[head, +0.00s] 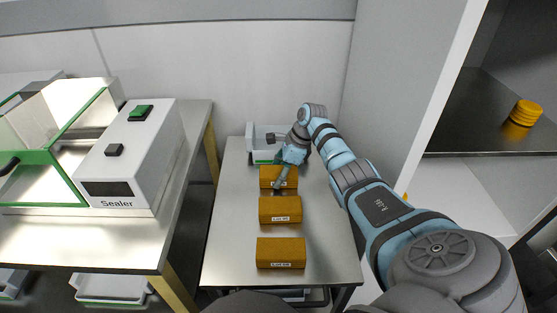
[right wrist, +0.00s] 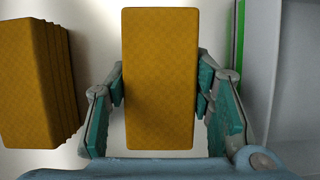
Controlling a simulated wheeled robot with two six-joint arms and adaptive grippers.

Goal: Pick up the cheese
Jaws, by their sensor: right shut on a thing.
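Three orange-brown cheese blocks with white labels stand in a row on a narrow grey table. My right gripper (head: 281,180) is at the far cheese (head: 291,182) and is shut on it. In the right wrist view this cheese (right wrist: 160,75) fills the middle, with a teal finger pad against each long side. The middle cheese (head: 280,208) and the near cheese (head: 281,250) stand apart in front of it. My left gripper is not in view.
A white tray (head: 252,145) with a green strip stands behind the far cheese. A white sealer (head: 140,150) and a green-framed box (head: 60,140) stand on the left table.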

